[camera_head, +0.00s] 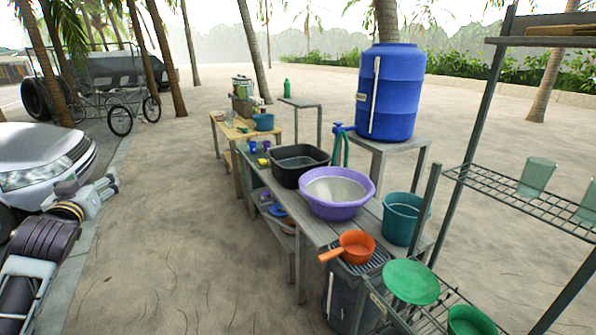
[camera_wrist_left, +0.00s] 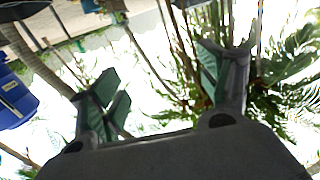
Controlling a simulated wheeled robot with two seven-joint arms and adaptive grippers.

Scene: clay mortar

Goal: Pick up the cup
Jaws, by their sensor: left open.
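A translucent green cup (camera_head: 537,177) stands upright on the wire shelf at the right of the head view. A second green cup (camera_head: 587,207) stands nearer the right edge, partly cut off by the frame. My left gripper (camera_head: 92,187) is at the far left of the head view, in front of the silver car and far from the cups. In the left wrist view the left gripper (camera_wrist_left: 160,78) has its green-padded fingers spread apart with nothing between them. No cup can be made out in the wrist view. My right gripper does not show.
A wooden table (camera_head: 312,225) carries a purple basin (camera_head: 338,207) and a black tub (camera_head: 284,174). A blue barrel (camera_head: 403,92) stands behind. A rack post (camera_head: 425,205) rises before the shelves. Sand left of the table is clear.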

